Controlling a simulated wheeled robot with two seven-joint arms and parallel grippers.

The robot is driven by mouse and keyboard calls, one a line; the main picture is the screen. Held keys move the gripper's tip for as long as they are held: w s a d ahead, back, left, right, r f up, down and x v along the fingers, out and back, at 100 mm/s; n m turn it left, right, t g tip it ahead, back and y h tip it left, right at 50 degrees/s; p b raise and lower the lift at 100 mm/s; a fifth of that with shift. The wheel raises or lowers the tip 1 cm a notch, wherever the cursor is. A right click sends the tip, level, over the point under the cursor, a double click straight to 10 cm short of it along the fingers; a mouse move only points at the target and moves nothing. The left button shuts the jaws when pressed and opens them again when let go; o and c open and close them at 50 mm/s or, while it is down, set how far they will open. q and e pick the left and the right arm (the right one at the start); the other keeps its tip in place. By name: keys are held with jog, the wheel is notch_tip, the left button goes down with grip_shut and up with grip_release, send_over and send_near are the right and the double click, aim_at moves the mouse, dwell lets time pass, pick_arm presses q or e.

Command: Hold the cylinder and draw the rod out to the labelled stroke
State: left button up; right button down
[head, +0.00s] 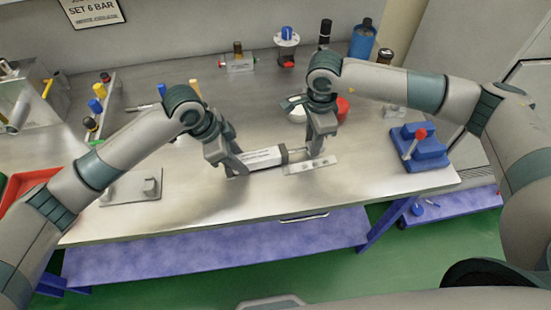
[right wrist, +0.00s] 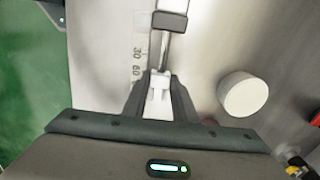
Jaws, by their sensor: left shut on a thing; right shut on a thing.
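The cylinder (head: 263,158) lies level over the bench, a pale labelled body with a dark end cap (right wrist: 170,21). My left gripper (head: 233,168) is shut on its left end. The metal rod (right wrist: 164,52) sticks out of the capped end, with a length of it bare. My right gripper (right wrist: 158,95) is shut on the pale fork-shaped rod end (right wrist: 159,84); in the head view this gripper (head: 316,153) stands just right of the cylinder. A pale plate (head: 318,167) beneath it carries a scale with 30 and 60 readable in the wrist view (right wrist: 138,62). The cylinder's label is too small to read.
A metal plate with a small bracket (head: 150,187) lies at left. A blue stand with a red-knobbed lever (head: 425,158) is at right. A white round piece (right wrist: 243,95) sits near my right gripper. Bottles stand at the back. The front middle of the bench is clear.

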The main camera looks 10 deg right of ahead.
pick_arm(q)
jog(key=shift+f, duration=0.1)
pick_arm(e)
jog(key=shift+w+d, duration=0.15)
jog(key=shift+d, duration=0.9)
jog(key=shift+w+d, duration=0.1)
jog(key=shift+d, duration=0.95)
jog(key=c, duration=1.4)
grip_release()
jog(key=shift+c, duration=0.2)
jog(key=shift+r, duration=0.1)
jog(key=shift+a+r, duration=0.1)
jog(key=shift+r, duration=2.8)
jog(key=shift+r, duration=0.1)
notch_tip(320, 180, up, 12)
